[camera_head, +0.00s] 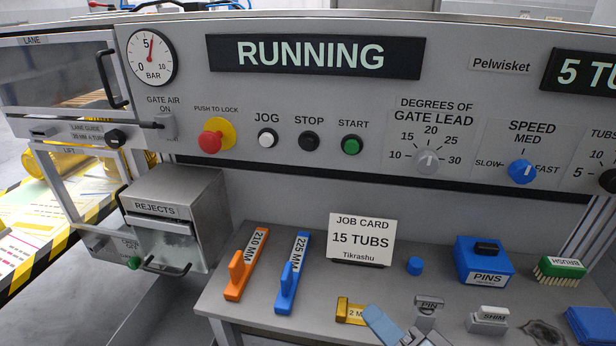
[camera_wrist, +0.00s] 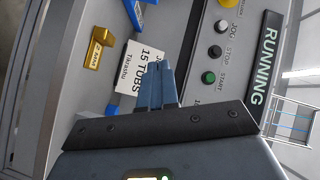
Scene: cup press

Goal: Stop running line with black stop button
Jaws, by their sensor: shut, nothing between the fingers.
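The black stop button (camera_head: 309,140) is on the grey panel under the label STOP, between the white jog button (camera_head: 268,138) and the green start button (camera_head: 351,145). In the wrist view, turned sideways, the stop button (camera_wrist: 215,51) shows to the right of my gripper's fingers. The display (camera_head: 316,56) above reads RUNNING. My gripper (camera_wrist: 158,68) is shut and empty, with its blue fingers together. In the head view my gripper (camera_head: 374,315) shows at the bottom edge, above the bench, below and apart from the button.
A red push-to-lock knob (camera_head: 211,141) is left of the jog button. Knobs for gate lead (camera_head: 428,161) and speed (camera_head: 523,171) are to the right. The bench holds a job card (camera_head: 361,240), orange (camera_head: 245,262) and blue (camera_head: 293,260) pieces, and a pins box (camera_head: 484,263).

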